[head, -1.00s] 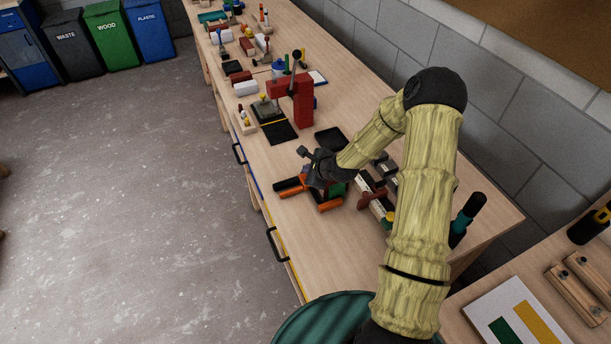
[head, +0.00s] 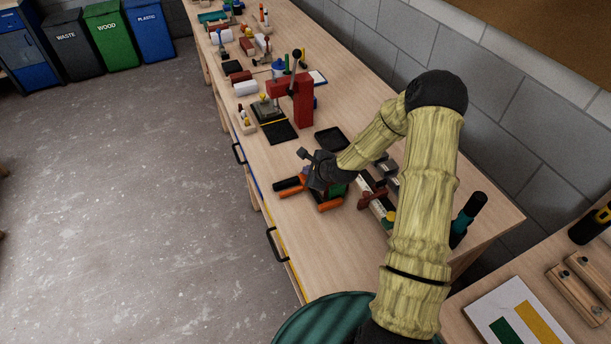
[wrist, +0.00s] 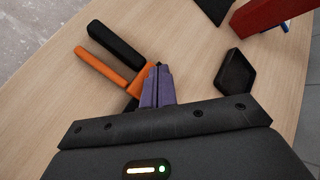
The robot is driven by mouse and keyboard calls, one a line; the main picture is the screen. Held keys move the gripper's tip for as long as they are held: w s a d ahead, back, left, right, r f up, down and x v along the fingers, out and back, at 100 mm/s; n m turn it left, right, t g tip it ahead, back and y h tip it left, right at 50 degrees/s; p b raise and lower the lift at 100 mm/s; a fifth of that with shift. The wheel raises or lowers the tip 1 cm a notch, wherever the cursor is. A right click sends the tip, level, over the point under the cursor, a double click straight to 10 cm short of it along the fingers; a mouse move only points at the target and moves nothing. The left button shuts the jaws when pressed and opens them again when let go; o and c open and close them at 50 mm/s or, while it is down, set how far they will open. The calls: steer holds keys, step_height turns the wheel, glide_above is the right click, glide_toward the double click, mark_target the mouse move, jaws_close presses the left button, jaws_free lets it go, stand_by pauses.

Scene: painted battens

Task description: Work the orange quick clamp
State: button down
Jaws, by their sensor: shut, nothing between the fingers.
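The orange quick clamp (head: 331,205) lies on the workbench, its lower end showing beside my gripper in the head view. In the wrist view it has an orange bar (wrist: 100,66) and a black handle (wrist: 115,45), which spread apart toward the upper left. My gripper (wrist: 157,72) is shut and empty, its purple fingertips close together at the orange body where the bar and handle meet. I cannot tell whether the fingertips touch the clamp. In the head view my gripper (head: 318,184) hides the clamp's middle. The clamp's far end is hidden behind my fingers.
A black tray (head: 331,139) lies just beyond my gripper. A red press (head: 301,105) stands further back on the bench. Bare bench (head: 290,225) lies in front, toward the drawer edge.

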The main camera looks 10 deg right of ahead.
steer(key=shift+f+b, duration=0.35)
steer(key=shift+f, duration=0.2)
stand_by(0.5)
steer(key=shift+r, duration=0.1)
steer(key=shift+r+p, duration=0.75)
steer(key=shift+r, duration=0.1)
steer(key=shift+r, duration=0.1)
step_height(320, 180, up, 5)
steer(key=p, duration=0.3)
steer(key=shift+p, duration=0.4)
stand_by(0.7)
